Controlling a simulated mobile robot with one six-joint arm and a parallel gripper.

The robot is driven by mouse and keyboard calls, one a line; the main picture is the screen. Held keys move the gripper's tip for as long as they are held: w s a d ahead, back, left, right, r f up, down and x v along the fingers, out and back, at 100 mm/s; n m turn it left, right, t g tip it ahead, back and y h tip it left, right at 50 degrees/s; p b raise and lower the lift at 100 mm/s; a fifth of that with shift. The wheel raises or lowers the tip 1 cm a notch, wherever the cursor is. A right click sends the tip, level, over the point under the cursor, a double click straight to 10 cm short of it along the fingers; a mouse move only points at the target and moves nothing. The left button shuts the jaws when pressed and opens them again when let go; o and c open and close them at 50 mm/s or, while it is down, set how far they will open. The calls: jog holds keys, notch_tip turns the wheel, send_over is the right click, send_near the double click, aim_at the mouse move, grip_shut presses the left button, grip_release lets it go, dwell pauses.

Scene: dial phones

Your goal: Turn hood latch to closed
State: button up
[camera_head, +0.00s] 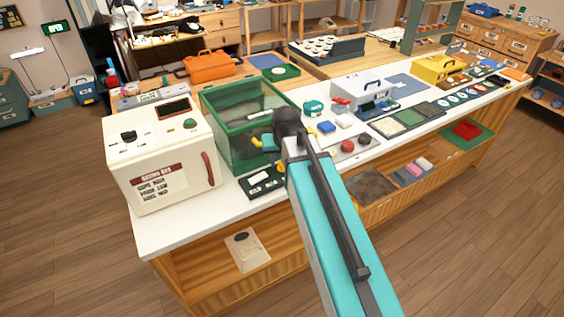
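A green-framed, see-through box (222,104), which looks like the hood, stands on the white bench top at the left of centre. My teal arm reaches up from the bottom of the picture, and its dark wrist is in front of the box's right front corner. My gripper (264,143), with small yellow and teal parts, is at the box's front face. Its fingers are too small to tell open from shut. A small yellow piece (280,166) shows low beside the wrist. I cannot make out the latch or its position; my arm may hide it.
A cream machine (160,155) with a red handle stands close to the left of the box. A dark panel (261,183) lies in front of the box. Coloured buttons, small cases and trays (409,118) fill the bench to the right.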

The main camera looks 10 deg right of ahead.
jog(key=b+v, duration=0.1)
jog(key=v, duration=1.1)
jog(key=shift+r+b, duration=0.25)
jog(key=shift+b, duration=0.05)
dwell(0.5)
